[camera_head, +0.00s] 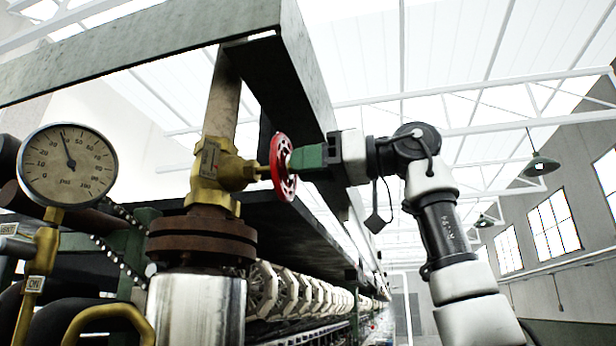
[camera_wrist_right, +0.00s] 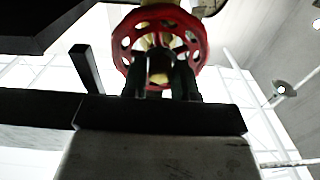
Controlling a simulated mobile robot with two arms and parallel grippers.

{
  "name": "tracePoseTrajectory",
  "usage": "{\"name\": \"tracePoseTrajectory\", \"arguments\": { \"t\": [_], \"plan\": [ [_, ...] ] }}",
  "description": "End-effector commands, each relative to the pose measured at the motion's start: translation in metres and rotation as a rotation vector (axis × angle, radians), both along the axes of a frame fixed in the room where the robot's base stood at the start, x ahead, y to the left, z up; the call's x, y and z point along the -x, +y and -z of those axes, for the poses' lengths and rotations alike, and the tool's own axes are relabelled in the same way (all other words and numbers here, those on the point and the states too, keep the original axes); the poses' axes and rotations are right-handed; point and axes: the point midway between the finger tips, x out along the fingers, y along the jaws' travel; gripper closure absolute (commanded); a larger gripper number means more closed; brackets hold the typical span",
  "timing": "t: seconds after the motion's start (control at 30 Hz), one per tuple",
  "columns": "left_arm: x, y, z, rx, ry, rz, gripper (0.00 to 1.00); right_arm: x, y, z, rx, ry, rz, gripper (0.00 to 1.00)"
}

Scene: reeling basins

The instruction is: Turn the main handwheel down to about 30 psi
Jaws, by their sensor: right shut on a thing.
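The red handwheel (camera_head: 284,183) sits on a brass valve (camera_head: 212,170) below a vertical pipe. My right gripper (camera_head: 297,159) meets the wheel from the right and is shut on it. In the right wrist view the wheel (camera_wrist_right: 203,42) is face-on, and the dark fingers (camera_wrist_right: 160,75) reach its middle, on either side of the hub. The fingertips are partly hidden there. The round pressure gauge (camera_head: 68,182) at left has a psi dial. Its needle points up, slightly left of the top, roughly between 40 and 50. My left gripper is not in view.
A flanged, rusty joint (camera_head: 202,240) and a shiny cylinder (camera_head: 196,310) stand below the valve. A large grey beam (camera_head: 150,40) runs overhead, close to the wheel and my right gripper. A row of white reels (camera_head: 300,290) runs behind. Open room lies to the right.

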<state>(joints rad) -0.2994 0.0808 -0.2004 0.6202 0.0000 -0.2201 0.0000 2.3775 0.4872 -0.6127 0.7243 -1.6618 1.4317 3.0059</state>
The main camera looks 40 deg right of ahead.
Motion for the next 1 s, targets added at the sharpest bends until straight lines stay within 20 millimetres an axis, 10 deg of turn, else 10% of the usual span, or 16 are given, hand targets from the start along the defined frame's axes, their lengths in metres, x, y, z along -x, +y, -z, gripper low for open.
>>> {"name": "tracePoseTrajectory", "arguments": {
  "t": [0.1,0.13,0.27,1.0],
  "plan": [
    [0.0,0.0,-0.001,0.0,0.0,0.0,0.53,0.0,0.0,0.0,0.002,0.002,0.0,0.95],
    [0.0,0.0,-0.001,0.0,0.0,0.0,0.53,0.0,0.0,0.0,0.002,0.002,0.0,0.7],
    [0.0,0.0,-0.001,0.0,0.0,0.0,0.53,0.0,0.0,0.0,0.002,0.002,0.0,0.53],
    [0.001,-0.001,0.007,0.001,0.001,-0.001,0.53,0.048,-0.042,0.001,0.002,0.001,0.001,0.53]
  ]
}}
